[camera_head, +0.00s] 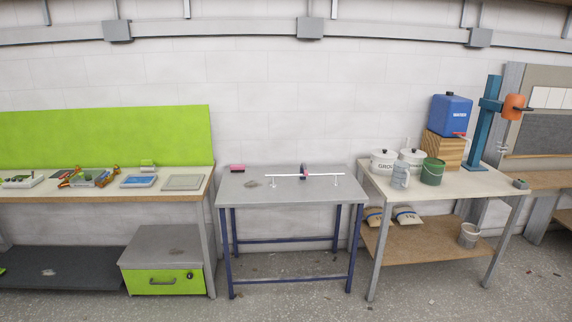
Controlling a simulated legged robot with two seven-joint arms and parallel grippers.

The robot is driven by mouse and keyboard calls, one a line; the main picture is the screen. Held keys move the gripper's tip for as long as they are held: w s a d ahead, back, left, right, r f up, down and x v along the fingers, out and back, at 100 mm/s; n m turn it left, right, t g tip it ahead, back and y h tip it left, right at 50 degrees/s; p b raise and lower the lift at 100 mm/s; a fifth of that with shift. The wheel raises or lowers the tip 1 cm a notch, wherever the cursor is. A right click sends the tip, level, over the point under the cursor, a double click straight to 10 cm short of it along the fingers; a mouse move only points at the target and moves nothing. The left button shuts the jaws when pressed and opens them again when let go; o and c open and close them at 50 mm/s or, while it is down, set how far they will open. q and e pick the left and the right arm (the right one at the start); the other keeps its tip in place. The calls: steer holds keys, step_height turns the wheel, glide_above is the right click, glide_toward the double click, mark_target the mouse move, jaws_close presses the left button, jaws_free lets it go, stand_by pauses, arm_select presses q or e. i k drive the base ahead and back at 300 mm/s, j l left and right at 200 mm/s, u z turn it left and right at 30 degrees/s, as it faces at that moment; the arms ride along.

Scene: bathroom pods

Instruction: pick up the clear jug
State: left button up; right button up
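The clear jug (401,175) is a small, pale, see-through container. It stands upright near the front left part of the right-hand table (463,186). It is just left of a green bucket (432,171) and in front of the white lidded pots. Its handle is too small to make out. Neither of my grippers shows in the head view, and nothing is seen touching the jug.
White pots (382,161), a blue container (451,114) on a wooden block (443,149) and a blue stand (486,122) crowd the table. A grey middle table (290,192) holds a white bar (318,175). A green-fronted box (162,282) sits lower left. Floor in front is mostly clear.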

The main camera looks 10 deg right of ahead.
mark_target(400, 175)
steer(key=i+z, duration=0.2)
steer(key=i, duration=0.3)
steer(key=i+z, duration=0.25)
steer(key=i, duration=0.25)
steer(key=i+j+z, duration=0.2)
steer(key=i, duration=0.3)
steer(key=i+j+z, duration=0.2)
steer(key=i, duration=0.3)
steer(key=i+l+u, duration=0.2)
steer(key=i+l, duration=0.75)
steer(key=i, duration=0.1)
